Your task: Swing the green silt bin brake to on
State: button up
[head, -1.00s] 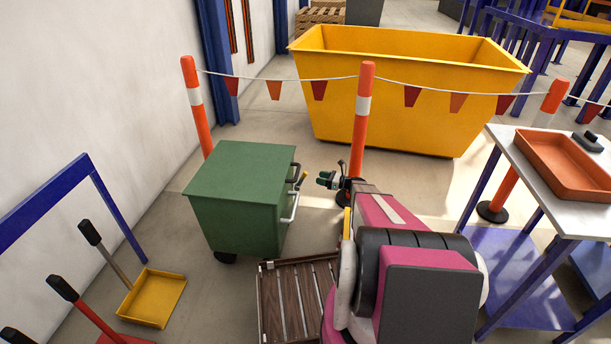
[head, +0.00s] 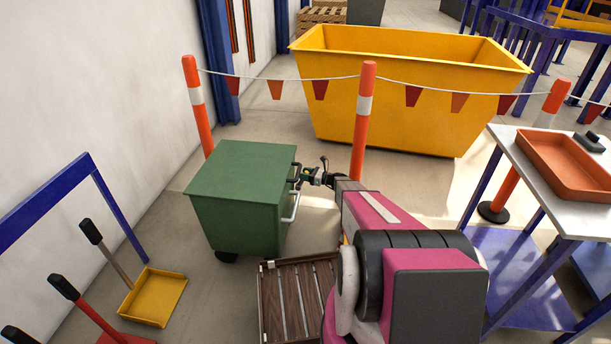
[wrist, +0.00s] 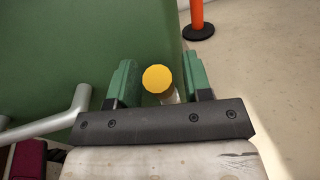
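The green silt bin (head: 240,200) stands on the floor left of centre in the head view, and its green side fills the left of the wrist view (wrist: 60,50). The brake lever's round yellow knob (wrist: 158,78) lies between my two green fingers in the wrist view, with a gap on each side. A bit of pale shaft shows below it; the lever's lower end is hidden. My gripper (wrist: 161,82) is open around the knob, and in the head view it reaches the bin's right side (head: 308,174).
A grey handle bar (wrist: 55,122) sticks out from the bin left of my gripper. An orange post (head: 361,125) with a flagged rope stands behind, before a yellow skip (head: 420,105). A slatted wooden crate (head: 292,300) lies below my arm. A table (head: 520,150) stands right.

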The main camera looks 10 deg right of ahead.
grip_shut()
